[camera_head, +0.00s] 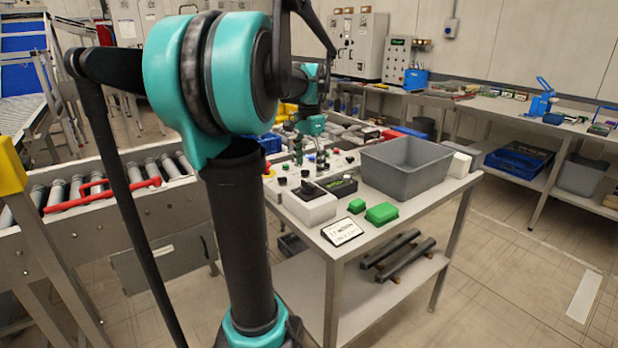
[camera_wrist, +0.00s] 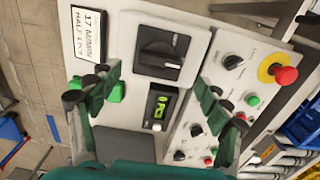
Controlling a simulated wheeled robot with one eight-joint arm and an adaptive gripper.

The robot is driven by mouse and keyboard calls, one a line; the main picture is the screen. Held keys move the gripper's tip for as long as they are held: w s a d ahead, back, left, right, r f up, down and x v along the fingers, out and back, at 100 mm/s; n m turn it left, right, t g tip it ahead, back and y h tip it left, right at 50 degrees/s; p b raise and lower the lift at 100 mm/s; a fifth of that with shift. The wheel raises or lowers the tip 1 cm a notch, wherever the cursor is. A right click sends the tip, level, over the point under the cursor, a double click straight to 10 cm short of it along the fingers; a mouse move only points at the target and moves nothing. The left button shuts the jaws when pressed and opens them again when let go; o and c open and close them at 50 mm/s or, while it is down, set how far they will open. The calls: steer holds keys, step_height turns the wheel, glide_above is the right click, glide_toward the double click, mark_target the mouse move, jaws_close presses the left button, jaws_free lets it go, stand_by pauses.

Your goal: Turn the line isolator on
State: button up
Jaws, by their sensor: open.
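The likely line isolator is a large black rotary switch (camera_wrist: 158,50) on a white box, with its handle lying roughly crosswise in the wrist view. The same box (camera_head: 310,208) stands near the front-left corner of the bench in the head view, its black knob on top. My gripper (camera_wrist: 157,80) is open and empty, with its green fingers spread either side of the switch and a small display; it appears above the panel without touching the switch. In the head view my gripper (camera_head: 310,152) is small and hangs over the bench behind the box. The on/off markings are too small to read.
A small display (camera_wrist: 160,108) and a button panel (camera_wrist: 205,125) with a red mushroom button (camera_wrist: 285,75) lie close by. A sign card (camera_head: 342,231), green blocks (camera_head: 381,213) and a grey crate (camera_head: 405,180) share the bench. A roller conveyor (camera_head: 75,190) is at left.

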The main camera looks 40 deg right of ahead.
mark_target(309, 182)
step_height(309, 182, up, 7)
steer(key=shift+f, duration=0.2)
stand_by(0.7)
